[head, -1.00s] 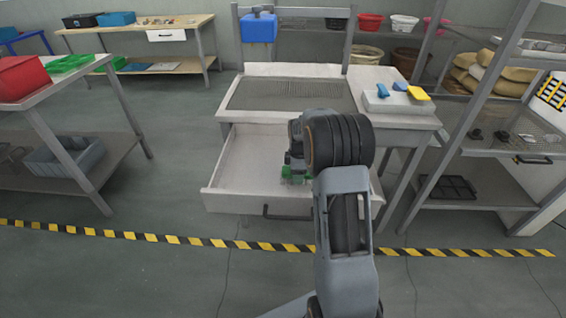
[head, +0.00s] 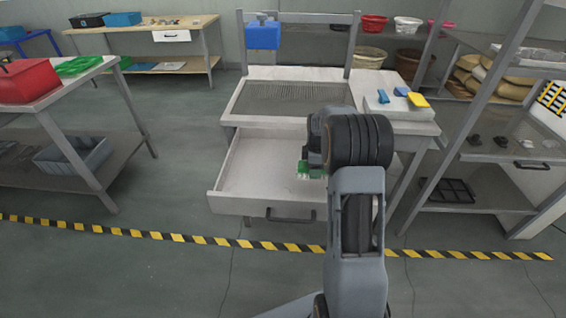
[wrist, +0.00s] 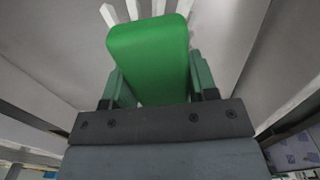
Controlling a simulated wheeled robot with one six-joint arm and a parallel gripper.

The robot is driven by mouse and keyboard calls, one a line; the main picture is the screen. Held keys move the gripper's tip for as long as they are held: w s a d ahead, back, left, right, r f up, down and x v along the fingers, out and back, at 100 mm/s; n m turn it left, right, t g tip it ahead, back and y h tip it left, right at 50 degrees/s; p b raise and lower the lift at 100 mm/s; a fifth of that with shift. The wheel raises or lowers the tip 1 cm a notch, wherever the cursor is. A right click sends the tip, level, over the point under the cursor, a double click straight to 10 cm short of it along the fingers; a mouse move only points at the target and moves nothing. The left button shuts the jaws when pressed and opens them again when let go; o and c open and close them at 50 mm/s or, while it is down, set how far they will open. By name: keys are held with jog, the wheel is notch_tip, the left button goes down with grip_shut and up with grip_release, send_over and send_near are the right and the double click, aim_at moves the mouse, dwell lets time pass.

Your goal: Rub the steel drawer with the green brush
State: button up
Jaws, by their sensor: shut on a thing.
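The steel drawer (head: 258,176) is pulled open below the workbench top, with a dark handle on its front. My gripper (wrist: 150,90) is shut on the green brush (wrist: 150,45), whose block sits between the two fingers in the wrist view. Pale bristles show at the brush's far end. In the head view the green brush (head: 304,170) shows over the right part of the drawer, just left of my arm. I cannot tell whether the bristles touch the drawer floor. My arm hides the drawer's right end.
The bench top (head: 300,72) has a ribbed sunken basin. A pale block (head: 398,108) with blue and yellow brushes stands at its right. Shelving (head: 500,155) stands close on the right. A table with a red box (head: 27,82) is on the left. The floor in front is clear.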

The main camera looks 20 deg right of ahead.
jog(key=shift+r+p, duration=0.95)
jog(key=shift+r, duration=0.7)
